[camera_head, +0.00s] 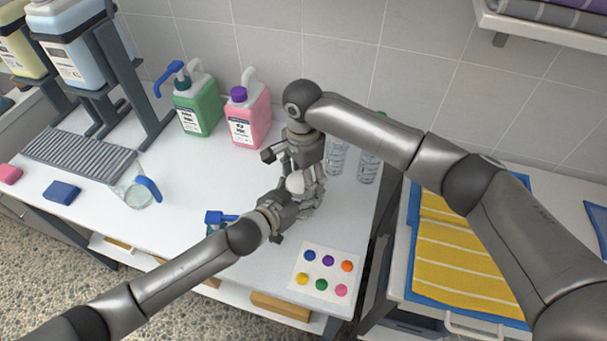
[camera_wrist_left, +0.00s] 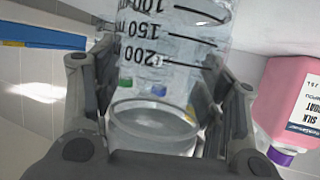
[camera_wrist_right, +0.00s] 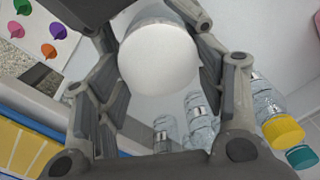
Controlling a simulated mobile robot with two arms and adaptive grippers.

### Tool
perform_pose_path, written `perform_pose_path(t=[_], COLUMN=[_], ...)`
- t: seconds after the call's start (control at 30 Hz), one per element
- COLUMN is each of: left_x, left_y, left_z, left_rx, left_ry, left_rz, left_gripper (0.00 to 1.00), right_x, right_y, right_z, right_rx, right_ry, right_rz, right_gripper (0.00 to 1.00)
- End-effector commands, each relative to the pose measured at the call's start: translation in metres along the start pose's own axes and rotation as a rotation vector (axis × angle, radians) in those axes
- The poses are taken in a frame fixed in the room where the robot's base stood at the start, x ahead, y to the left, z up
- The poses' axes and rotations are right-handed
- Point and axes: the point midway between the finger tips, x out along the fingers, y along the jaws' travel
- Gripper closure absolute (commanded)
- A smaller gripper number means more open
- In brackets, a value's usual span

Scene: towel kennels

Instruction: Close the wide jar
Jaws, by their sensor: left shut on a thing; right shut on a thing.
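The wide jar (camera_wrist_left: 172,50) is clear with black volume marks, and shows inverted in the left wrist view. My left gripper (camera_head: 300,205) is shut around it near its mouth end. A plain white round lid (camera_wrist_right: 158,60) lies between the fingers of my right gripper (camera_wrist_right: 155,85), which is shut on it. In the head view the white lid (camera_head: 295,184) shows between both grippers, with my right gripper (camera_head: 298,172) above. The lid sits at the jar's mouth; I cannot tell whether it is fully seated. The grippers hide most of the jar in the head view.
Clear bottles (camera_head: 368,166) stand close behind my right gripper. Green (camera_head: 198,106) and pink (camera_head: 250,115) jugs stand at the back. A blue-handled jug (camera_head: 130,192) is left. A colour-dot card (camera_head: 325,272) lies at front right.

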Motion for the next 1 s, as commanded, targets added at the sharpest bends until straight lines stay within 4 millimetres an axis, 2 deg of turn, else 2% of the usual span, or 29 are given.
perform_pose_path(t=[0.03, 0.17, 0.2, 0.57, 0.8, 1.0], left_x=[0.0, 0.0, 0.0, 0.0, 0.0, 0.0], left_y=[0.002, 0.002, 0.002, 0.001, 0.001, 0.001], left_z=[-0.001, -0.001, -0.002, -0.001, -0.001, -0.001], left_rx=[-0.005, -0.005, -0.005, -0.003, -0.003, -0.003], left_ry=[0.004, 0.005, 0.005, 0.004, 0.003, 0.003], left_rz=[0.005, 0.005, 0.005, 0.003, 0.003, 0.003], left_gripper=[1.0, 1.0, 1.0, 1.0, 1.0, 1.0], right_x=[0.008, 0.009, 0.008, 0.004, -0.027, -0.04], right_y=[0.003, 0.003, 0.003, 0.002, 0.001, 0.002], right_z=[0.0, 0.0, 0.0, 0.0, 0.0, 0.0], right_rx=[0.001, 0.001, 0.0, 0.0, 0.0, 0.0], right_ry=[0.002, 0.002, 0.001, 0.001, 0.0, 0.001], right_rz=[0.008, 0.01, 0.01, 0.006, 0.003, 0.005], right_gripper=[0.32, 0.15, 0.14, 0.14, 0.14, 0.14])
